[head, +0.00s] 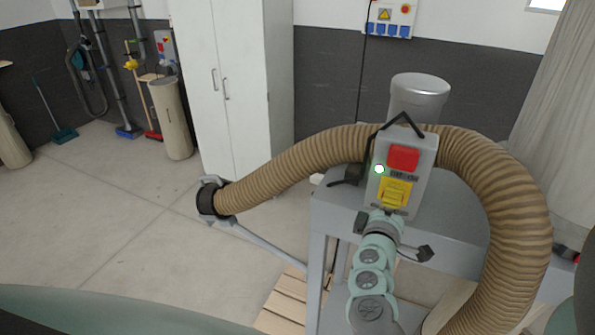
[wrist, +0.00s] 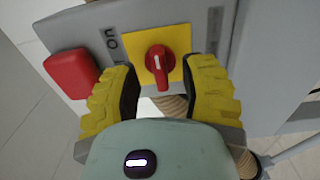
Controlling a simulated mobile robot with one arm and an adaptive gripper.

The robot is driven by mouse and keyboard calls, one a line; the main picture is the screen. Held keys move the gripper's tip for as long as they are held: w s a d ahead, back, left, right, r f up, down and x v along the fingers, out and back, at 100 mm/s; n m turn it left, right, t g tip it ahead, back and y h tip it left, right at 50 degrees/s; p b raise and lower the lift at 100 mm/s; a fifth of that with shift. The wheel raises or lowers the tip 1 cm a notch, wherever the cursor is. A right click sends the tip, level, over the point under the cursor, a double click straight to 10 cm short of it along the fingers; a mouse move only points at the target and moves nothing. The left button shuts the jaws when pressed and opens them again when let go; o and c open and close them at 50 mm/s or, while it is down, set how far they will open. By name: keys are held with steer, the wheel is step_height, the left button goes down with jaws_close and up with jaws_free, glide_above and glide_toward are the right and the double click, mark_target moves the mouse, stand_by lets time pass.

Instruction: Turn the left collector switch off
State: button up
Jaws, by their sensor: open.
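The collector switch is a red rotary knob (wrist: 159,66) on a yellow plate (wrist: 176,40) in the wrist view. A white line on the knob points roughly up the picture. The plate is on a grey control box (head: 421,172), which stands upright in the head view. My gripper (wrist: 163,74) is open, with its yellow fingers on either side of the knob. Gaps show between knob and fingers; I cannot tell how deep the fingers reach. In the head view my arm comes up in front of the box, and the knob cannot be made out.
A red block (head: 403,158) is on the box above the yellow plate. A ribbed tan hose (head: 300,165) arches behind and around the box. A grey machine top (head: 455,215) lies beside my arm.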

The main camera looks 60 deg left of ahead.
steer(key=shift+x, duration=0.9)
jaws_close()
steer(key=shift+f, duration=0.1)
